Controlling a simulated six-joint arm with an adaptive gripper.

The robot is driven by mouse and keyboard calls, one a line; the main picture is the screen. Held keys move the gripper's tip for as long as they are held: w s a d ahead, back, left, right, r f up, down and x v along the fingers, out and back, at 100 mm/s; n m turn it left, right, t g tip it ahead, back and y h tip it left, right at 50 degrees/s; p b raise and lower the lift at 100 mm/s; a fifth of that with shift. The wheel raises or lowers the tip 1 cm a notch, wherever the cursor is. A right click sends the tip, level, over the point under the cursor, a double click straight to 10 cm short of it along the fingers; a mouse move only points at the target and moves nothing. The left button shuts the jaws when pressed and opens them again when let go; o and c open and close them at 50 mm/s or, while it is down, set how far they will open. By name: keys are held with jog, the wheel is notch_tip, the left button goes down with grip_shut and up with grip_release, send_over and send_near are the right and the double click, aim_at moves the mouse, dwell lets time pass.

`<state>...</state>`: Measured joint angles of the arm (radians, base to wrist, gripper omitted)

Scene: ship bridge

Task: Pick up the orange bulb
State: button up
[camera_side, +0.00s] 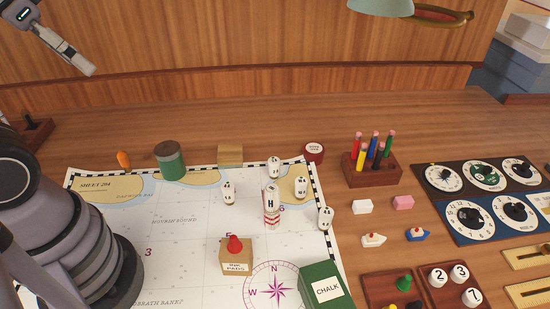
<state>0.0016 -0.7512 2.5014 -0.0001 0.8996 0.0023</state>
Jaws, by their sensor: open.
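A small orange bulb (123,159) sits on the wooden table at the left, just beyond the far edge of the sea chart (175,215). It looks upright with a slight tilt. My gripper (83,66) is in the upper left of the side view, raised well above the table, above and to the left of the bulb. It is open and apart from everything. Its fingers appear seen edge-on, so the gap between them does not show clearly.
A green canister (171,167) stands right of the bulb, with a wooden block (230,154) beyond it. Several white numbered pieces stand on the chart. A pencil holder (370,168) and dial panels (480,178) are at the right. The table behind the bulb is clear.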

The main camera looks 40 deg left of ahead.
aim_at(123, 158)
jog(key=w+a+f+m+g+y, duration=0.35)
jog(key=f+g+y, duration=0.25)
jog(key=f, duration=0.3)
jog(key=w+a+f+m+g+y, duration=0.3)
jog(key=a+f+g+y, duration=0.25)
jog(key=f, duration=0.35)
jog(key=a+f+m+t+y, duration=0.1)
jog(key=f+m+t+y, duration=0.1)
jog(key=f, duration=0.4)
jog(key=a+f+m+t+y, duration=0.1)
jog(key=f+m+t+y, duration=0.1)
jog(key=f+m+t, duration=0.2)
jog(key=s+a+f+m+t+y, duration=0.1)
jog(key=f+m+t+y, duration=0.1)
jog(key=f+m, duration=0.5)
jog(key=shift+a+f+m+t, duration=0.2)
jog(key=shift+f+m+t, duration=0.15)
jog(key=shift+f+t, duration=0.35)
jog(key=a, duration=0.2)
jog(key=w+a, duration=0.1)
jog(key=a, duration=0.5)
jog(key=shift+w+a+f, duration=0.15)
jog(key=shift+w, duration=0.15)
jog(key=shift+w+a+f, duration=0.15)
jog(key=shift+w+a, duration=0.05)
jog(key=shift+a, duration=1.1)
jog(key=shift+w+a+f, duration=0.1)
jog(key=shift+w+a, duration=0.05)
jog(key=shift+a, duration=1.15)
jog(key=c, duration=1)
